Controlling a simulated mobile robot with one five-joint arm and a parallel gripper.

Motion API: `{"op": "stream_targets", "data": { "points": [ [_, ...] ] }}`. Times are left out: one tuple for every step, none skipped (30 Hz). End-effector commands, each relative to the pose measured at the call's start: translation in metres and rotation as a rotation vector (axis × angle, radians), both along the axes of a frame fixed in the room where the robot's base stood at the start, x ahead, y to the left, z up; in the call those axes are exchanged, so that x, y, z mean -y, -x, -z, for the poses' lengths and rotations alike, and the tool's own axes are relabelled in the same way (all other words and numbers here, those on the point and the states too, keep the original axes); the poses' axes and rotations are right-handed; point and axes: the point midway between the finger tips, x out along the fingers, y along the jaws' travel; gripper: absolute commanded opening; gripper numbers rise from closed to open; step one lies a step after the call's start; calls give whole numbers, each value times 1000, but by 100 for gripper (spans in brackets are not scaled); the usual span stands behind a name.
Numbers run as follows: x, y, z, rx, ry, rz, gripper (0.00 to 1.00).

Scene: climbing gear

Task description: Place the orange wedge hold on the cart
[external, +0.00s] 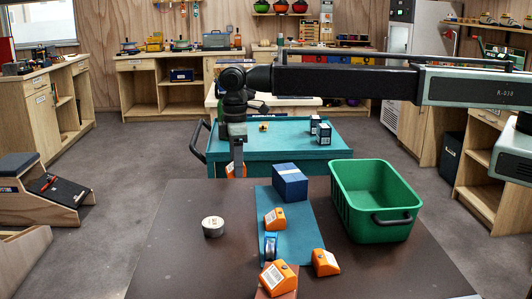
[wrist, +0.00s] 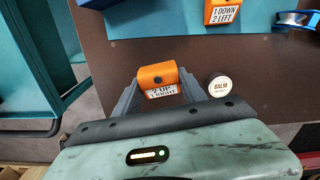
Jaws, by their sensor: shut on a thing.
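My gripper (external: 236,168) points down at the near left side of the cart, beyond the brown table's far edge. It is shut on an orange wedge hold (wrist: 157,76), whose label reads "2 UP 1 RIGHT" in the wrist view. In the external view the held hold (external: 230,171) is mostly hidden behind the finger. The teal cart (external: 270,153) stands behind the table; its edge also shows at the left of the wrist view (wrist: 32,60). Several other orange wedge holds are on the table side, one (external: 275,219) on the blue mat and one (external: 325,262) at its right edge.
On the cart are a small orange-tan item (external: 263,127) and two dark boxes (external: 324,133); its front left top is clear.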

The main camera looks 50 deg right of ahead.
Motion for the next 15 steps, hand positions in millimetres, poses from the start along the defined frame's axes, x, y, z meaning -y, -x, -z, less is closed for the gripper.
{"op": "stream_targets", "data": {
  "points": [
    [7, -5, -1, 0, 0, -36, 7],
    [12, -10, -2, 1, 1, -58, 7],
    [20, -15, -3, 1, 1, -78, 7],
    [26, -20, -4, 1, 1, -91, 7],
    [32, -24, -4, 1, 0, -99, 7],
    [41, -30, -5, 1, 0, -113, 7],
    [49, -35, -6, 1, 0, -120, 7],
    [56, -40, -7, 1, 0, -127, 7],
    [68, -47, -8, 1, 0, -134, 7],
    [77, -53, -9, 1, 0, -140, 7],
    [88, -59, -11, 1, 0, -142, 7],
    [103, -67, -12, 1, 0, -147, 7],
    [116, -74, -13, 1, 0, -147, 7],
    [129, -81, -15, 1, 0, -148, 7],
    [149, -91, -17, 1, 0, -145, 7]
  ]
}}
